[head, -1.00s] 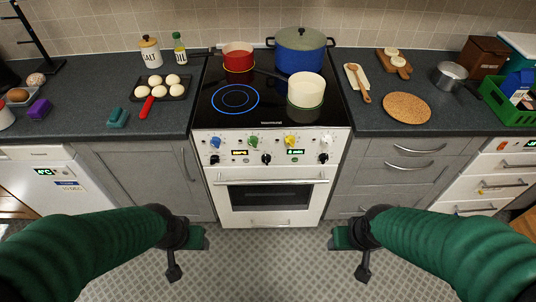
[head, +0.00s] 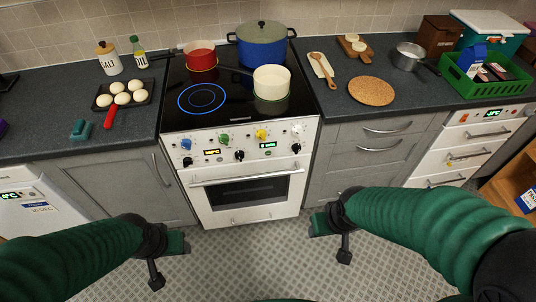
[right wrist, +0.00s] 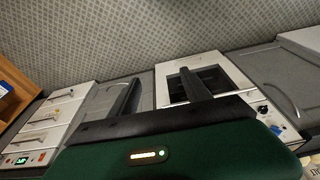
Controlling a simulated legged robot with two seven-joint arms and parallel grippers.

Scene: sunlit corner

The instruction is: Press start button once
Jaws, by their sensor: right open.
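No button marked start can be made out.
A white appliance (head: 35,208) with a lit display is at the lower left. Pots, including a blue one (head: 262,48), stand on the black hob. An egg tray (head: 124,95) and a green crate (head: 485,80) sit on the counters. An orange-wood shelf (head: 510,185) is at far right. The floor ahead is clear.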

